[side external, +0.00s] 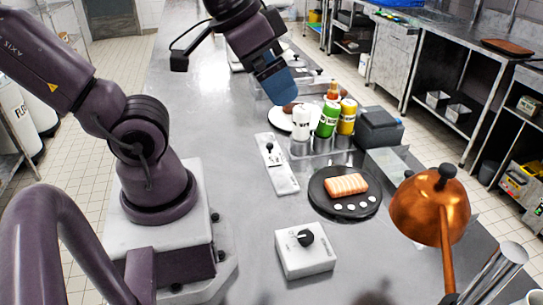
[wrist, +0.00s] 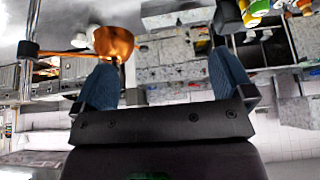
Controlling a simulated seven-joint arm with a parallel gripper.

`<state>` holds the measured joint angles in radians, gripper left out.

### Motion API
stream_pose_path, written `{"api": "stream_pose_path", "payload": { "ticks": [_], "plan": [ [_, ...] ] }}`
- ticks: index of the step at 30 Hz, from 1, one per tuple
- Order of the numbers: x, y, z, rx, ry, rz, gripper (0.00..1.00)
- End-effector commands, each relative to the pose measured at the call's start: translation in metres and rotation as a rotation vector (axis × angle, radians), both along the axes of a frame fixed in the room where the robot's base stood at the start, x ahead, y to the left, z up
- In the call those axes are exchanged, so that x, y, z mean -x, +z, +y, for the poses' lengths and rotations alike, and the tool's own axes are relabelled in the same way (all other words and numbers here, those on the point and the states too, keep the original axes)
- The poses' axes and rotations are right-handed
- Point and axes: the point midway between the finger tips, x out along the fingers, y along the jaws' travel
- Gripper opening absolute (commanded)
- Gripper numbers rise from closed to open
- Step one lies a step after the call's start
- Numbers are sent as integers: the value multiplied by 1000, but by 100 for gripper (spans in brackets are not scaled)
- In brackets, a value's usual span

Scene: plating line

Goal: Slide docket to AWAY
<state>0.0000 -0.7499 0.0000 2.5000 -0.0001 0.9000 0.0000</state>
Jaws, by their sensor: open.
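A long pale panel (side external: 278,166) lies on the steel counter, with a slot and a small black knob (side external: 270,147) near its far end. It looks like the docket slide, but its lettering is too small to read. My gripper (side external: 283,92) hangs above the counter beyond the panel, well apart from the knob. In the wrist view the blue fingers of my gripper (wrist: 162,72) are spread wide with nothing between them. The wrist view is tilted and does not clearly show the panel.
Right of the panel are a rack with white, green (side external: 327,119) and yellow (side external: 347,116) bottles, and a black plate (side external: 319,192) with a salmon piece. A white dial box (side external: 304,252) stands nearer. A copper lamp (side external: 430,208) is at right, also in the wrist view (wrist: 113,42).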

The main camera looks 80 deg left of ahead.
Motion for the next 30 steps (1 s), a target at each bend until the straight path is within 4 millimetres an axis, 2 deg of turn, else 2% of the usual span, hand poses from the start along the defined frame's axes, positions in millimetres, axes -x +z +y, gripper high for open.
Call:
{"api": "stream_pose_path", "payload": {
  "ticks": [14, 15, 19, 21, 22, 26, 30],
  "plan": [
    [0, 0, 0, 0, 0, 0, 99],
    [0, 0, 0, 0, 0, 0, 97],
    [-1, -3, 6, 0, 31, 14, 67],
    [-3, -13, 16, 3, 78, 66, 51],
    [-6, -17, 21, 5, 103, 93, 48],
    [-21, -37, 53, 28, 239, 219, 48],
    [-39, -63, 98, 69, 388, 332, 48]
  ]
}}
